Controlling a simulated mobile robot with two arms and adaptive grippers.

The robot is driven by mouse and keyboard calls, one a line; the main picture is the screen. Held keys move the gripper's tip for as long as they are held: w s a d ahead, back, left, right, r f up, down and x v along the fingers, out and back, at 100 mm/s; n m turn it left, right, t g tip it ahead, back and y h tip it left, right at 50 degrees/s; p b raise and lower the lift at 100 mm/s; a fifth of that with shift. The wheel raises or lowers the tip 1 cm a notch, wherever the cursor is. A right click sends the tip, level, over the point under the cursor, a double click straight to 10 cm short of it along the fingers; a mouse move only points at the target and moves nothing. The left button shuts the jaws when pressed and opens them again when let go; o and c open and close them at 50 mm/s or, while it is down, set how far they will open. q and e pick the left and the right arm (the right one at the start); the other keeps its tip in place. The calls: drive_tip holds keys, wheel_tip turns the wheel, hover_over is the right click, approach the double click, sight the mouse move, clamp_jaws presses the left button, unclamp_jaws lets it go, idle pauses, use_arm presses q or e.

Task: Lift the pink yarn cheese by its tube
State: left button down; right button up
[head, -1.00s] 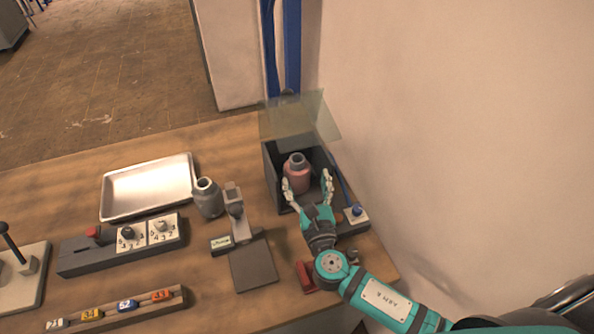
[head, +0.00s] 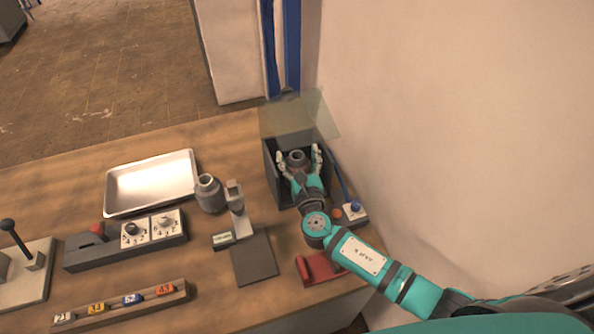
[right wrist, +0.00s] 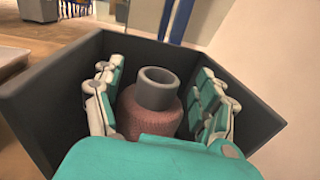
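The pink yarn cheese (right wrist: 150,112) stands upright inside the dark open-topped chamber box. Its grey tube (right wrist: 157,88) sticks up from the top and also shows in the head view (head: 297,159). My right gripper (head: 299,157) reaches into the box with its fingers on either side of the cheese. In the right wrist view the gripper (right wrist: 160,95) is open, with gaps visible between the fingers and the tube. The gripper's palm hides the near lower part of the cheese. My left gripper is not in view.
The chamber box walls (right wrist: 45,112) stand close around the fingers. A translucent lid (head: 300,115) is raised behind it. A grey jar (head: 209,194), a stand (head: 236,205), a metal tray (head: 150,183) and a dial panel (head: 125,241) lie to the left. A wall borders the right.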

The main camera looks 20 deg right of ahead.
clamp_jaws()
idle(0.4)
